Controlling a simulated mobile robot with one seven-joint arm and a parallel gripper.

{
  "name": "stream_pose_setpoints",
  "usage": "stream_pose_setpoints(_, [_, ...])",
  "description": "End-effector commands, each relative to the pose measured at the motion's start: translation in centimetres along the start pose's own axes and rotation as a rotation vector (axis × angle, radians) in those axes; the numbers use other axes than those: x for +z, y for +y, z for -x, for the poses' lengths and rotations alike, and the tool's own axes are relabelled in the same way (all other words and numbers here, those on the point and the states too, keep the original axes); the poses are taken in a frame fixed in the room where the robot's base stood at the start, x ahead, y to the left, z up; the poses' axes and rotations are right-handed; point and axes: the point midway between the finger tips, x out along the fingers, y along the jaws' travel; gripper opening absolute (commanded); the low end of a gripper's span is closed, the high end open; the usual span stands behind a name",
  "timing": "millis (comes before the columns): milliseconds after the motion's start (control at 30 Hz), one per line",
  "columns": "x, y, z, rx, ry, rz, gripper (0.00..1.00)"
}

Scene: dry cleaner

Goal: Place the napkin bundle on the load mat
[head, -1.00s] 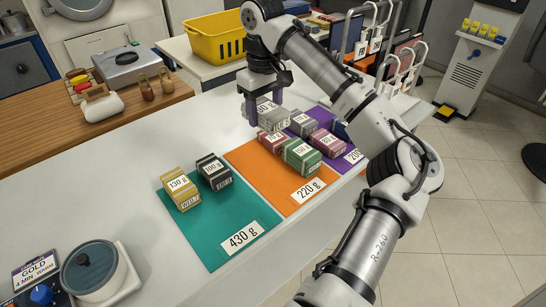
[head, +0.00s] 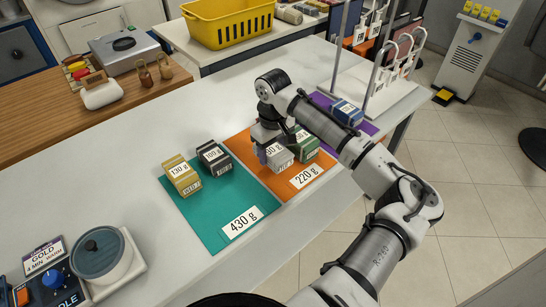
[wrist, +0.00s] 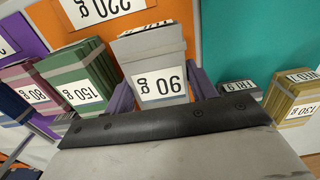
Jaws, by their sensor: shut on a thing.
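My gripper (head: 268,140) is shut on a grey bundle (head: 279,158) labelled 90 g. The wrist view shows this grey bundle (wrist: 158,75) between the two purple fingers. It is at the orange mat (head: 282,187), labelled 220 g, beside a green 150 g bundle (head: 306,143). I cannot tell whether it touches the mat. The teal mat (head: 205,217), labelled 430 g, lies to the left with a yellow 130 g bundle (head: 181,178) and a black bundle (head: 213,158) at its back. The purple mat (head: 366,128) is partly hidden by my arm.
A blue bundle (head: 346,113) stands on the purple mat. A pink bundle (wrist: 28,85) shows beside the green one in the wrist view. A metal rack (head: 400,60) stands behind right. The teal mat's front is bare.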

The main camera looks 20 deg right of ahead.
Motion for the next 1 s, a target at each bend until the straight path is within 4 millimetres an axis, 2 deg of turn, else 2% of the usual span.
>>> stream_pose_setpoints(300, [0.0,0.0,-3.5,0.0,-0.001,0.0,0.32])
stream_pose_setpoints(667, [0.0,0.0,-4.1,-0.001,0.0,0.0,0.32])
stream_pose_setpoints(700, [0.0,0.0,-4.0,-0.001,-0.001,0.0,0.61])
stream_pose_setpoints(833, [0.0,0.0,-4.0,0.0,-0.001,0.0,0.78])
stream_pose_setpoints(1000, [0.0,0.0,-4.0,0.0,-0.001,0.0,0.78])
